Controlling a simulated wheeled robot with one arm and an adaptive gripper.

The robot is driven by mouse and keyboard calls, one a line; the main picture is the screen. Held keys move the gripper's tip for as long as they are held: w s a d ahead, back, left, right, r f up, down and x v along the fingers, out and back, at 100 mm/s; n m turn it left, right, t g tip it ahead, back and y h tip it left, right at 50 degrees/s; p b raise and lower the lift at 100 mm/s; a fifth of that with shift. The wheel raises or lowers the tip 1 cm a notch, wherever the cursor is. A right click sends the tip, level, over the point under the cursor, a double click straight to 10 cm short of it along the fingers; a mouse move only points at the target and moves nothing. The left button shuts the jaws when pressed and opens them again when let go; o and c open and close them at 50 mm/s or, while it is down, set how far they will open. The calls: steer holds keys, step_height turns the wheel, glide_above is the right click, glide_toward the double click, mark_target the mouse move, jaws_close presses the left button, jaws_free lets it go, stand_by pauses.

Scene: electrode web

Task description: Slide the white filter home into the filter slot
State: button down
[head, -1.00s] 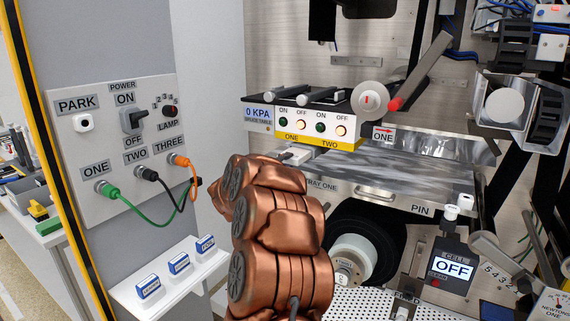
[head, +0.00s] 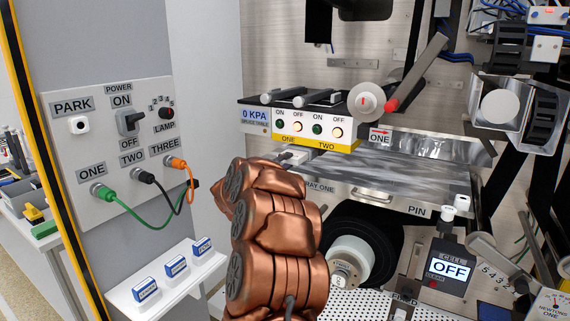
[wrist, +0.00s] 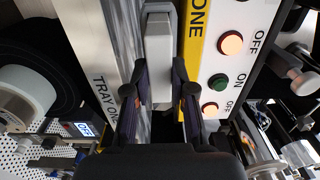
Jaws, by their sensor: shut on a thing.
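In the wrist view my gripper (wrist: 161,85) is shut on the white filter (wrist: 158,55), a pale upright block between its two dark fingers. The filter lies beside the yellow strip of the splice table and next to the TRAY ONE panel. In the head view a small pale end, likely the filter (head: 293,157), shows just above the tray's left end. My copper-coloured arm hides most of the gripper there. The filter slot cannot be made out, so I cannot tell how far the filter is in it.
The splice table front (head: 292,133) with lit buttons stands behind the gripper. Tray one (head: 415,190) with its handle is to the right. A cable panel (head: 125,150) and a shelf with blue-and-white blocks (head: 176,266) are at left. A black roll (head: 375,245) sits below the tray.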

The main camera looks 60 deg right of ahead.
steer(key=shift+w+d, duration=0.1)
steer(key=shift+d, duration=1.45)
steer(key=c, duration=0.9)
jaws_free()
steer(key=shift+a, duration=0.15)
steer(key=a, duration=1.1)
steer(key=shift+s+a, duration=0.25)
steer(key=shift+a, duration=0.15)
steer(key=shift+s, duration=0.1)
